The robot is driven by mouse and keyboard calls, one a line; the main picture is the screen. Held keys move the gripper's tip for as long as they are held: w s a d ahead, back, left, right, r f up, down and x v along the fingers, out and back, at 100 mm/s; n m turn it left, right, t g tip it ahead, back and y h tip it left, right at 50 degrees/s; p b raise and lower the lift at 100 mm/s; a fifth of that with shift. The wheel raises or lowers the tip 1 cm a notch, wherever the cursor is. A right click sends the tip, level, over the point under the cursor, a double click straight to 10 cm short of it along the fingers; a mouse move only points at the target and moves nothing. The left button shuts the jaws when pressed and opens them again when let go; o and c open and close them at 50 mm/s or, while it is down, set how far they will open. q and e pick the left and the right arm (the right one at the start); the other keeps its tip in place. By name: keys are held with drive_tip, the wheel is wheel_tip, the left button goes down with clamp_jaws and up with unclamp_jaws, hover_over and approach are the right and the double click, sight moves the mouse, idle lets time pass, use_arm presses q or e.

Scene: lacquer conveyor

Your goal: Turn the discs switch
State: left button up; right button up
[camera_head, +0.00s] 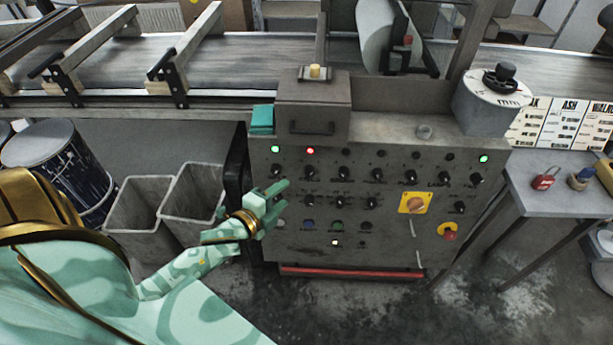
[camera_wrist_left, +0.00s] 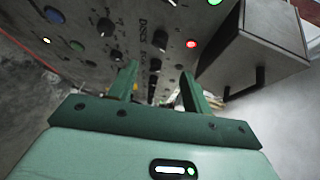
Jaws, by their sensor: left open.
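The grey control panel (camera_head: 290,245) carries rows of black rotary switches. A label that seems to read "DISCS" shows in the left wrist view beside a black switch (camera_wrist_left: 160,39), under a lit red lamp (camera_wrist_left: 191,43). In the head view this appears to be the upper-row switch (camera_head: 310,172) below the red lamp (camera_head: 310,151). Its exact setting is too small to tell. My left gripper (camera_head: 277,196) is open and empty, in front of the panel's left part. In the left wrist view its two fingers (camera_wrist_left: 158,76) point at the panel, apart from that switch. My right gripper is not in view.
Other switches crowd close by. A box (camera_head: 312,108) stands on the panel's top, and a yellow-backed rotary switch (camera_head: 415,203) and red stop button (camera_head: 449,231) are to the right. Grey bins (camera_head: 140,210) stand left. A side table (camera_head: 560,190) holds padlocks. A conveyor (camera_head: 240,62) runs behind.

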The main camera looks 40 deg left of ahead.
sight(308, 175)
use_arm(q)
drive_tip(key=b+x, duration=0.2)
drive_tip(key=x, duration=0.8)
drive_tip(key=shift+w+f+b, duration=0.2)
drive_tip(key=shift+w+b, duration=0.15)
drive_tip(key=shift+b, duration=0.05)
drive_tip(key=shift+w, duration=0.35)
drive_tip(key=c, duration=0.9)
